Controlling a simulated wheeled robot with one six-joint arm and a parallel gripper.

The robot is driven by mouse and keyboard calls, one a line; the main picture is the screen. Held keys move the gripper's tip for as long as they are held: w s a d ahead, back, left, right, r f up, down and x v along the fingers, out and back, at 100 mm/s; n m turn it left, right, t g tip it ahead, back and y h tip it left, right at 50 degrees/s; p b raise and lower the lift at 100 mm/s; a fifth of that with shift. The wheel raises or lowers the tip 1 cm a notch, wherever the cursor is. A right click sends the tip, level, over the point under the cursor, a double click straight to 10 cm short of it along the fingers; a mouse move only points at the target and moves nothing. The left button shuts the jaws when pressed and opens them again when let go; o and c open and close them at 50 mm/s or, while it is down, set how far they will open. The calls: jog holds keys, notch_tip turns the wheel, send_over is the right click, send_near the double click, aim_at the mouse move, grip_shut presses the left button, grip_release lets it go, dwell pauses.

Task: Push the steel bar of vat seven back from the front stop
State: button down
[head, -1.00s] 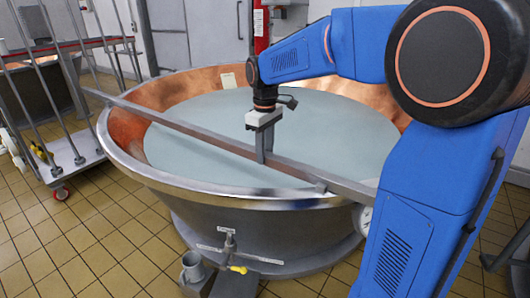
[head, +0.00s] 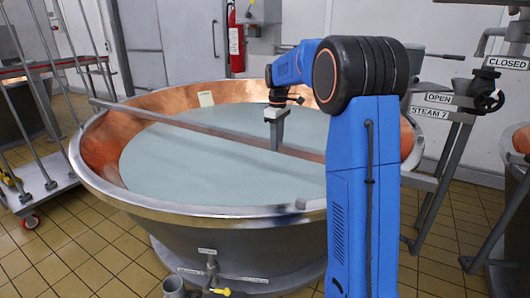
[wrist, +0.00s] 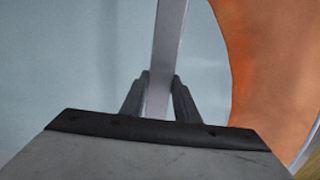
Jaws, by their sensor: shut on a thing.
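The steel bar (head: 205,130) lies across the large copper-lined vat (head: 99,190), from the far left rim to the right, where my arm hides part of it. Its right length shows again past my arm. My gripper (head: 276,142) points down over the vat and is shut on the bar. In the wrist view the two dark fingers (wrist: 160,88) sit on either side of the bar (wrist: 171,30). A small dark piece (head: 300,203) stands on the front rim, apart from the bar and nearer to me; it may be the front stop.
Pale liquid (head: 200,165) fills the vat. Pipework with a STEAM 7 sign (head: 430,113) and a valve wheel (head: 489,100) stands at right. A wheeled rack (head: 40,185) is at left, and a front tap (head: 212,268) juts out below the rim. Tiled floor is free at front left.

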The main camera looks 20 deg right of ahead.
jog(key=w+d, duration=0.4)
jog(key=d, duration=0.2)
jog(key=shift+w, duration=0.2)
jog(key=c, duration=1.4)
grip_release()
jog(key=shift+o, duration=0.2)
jog(key=shift+r, duration=0.1)
notch_tip(320, 180, up, 17)
jog(key=shift+r, duration=0.1)
